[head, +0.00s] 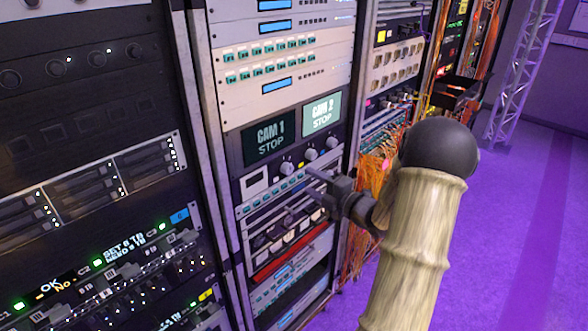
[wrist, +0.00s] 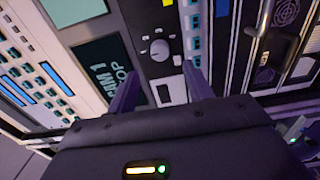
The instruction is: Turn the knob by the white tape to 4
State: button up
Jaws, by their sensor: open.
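In the wrist view one round knob (wrist: 160,49) shows ahead of my gripper, with dial marks too small to read. A small pale patch (wrist: 177,60), possibly white tape, lies beside it. My gripper (head: 313,183) is open and empty in front of the panel. Its fingers (wrist: 161,82) point toward that knob, apart from it.
The CAM 1 screen (head: 269,137) and CAM 2 screen (head: 321,114) are just above the knobs. A white-framed window (head: 257,182) is left of them. Orange cables (head: 372,185) hang at the right. The purple floor (head: 510,220) is open farther right.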

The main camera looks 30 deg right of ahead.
aim_at(290, 170)
jog(key=p+x, duration=0.2)
jog(key=x, duration=0.5)
jog(key=shift+w+a, duration=0.1)
jog(key=shift+w, duration=0.15)
jog(key=c, duration=1)
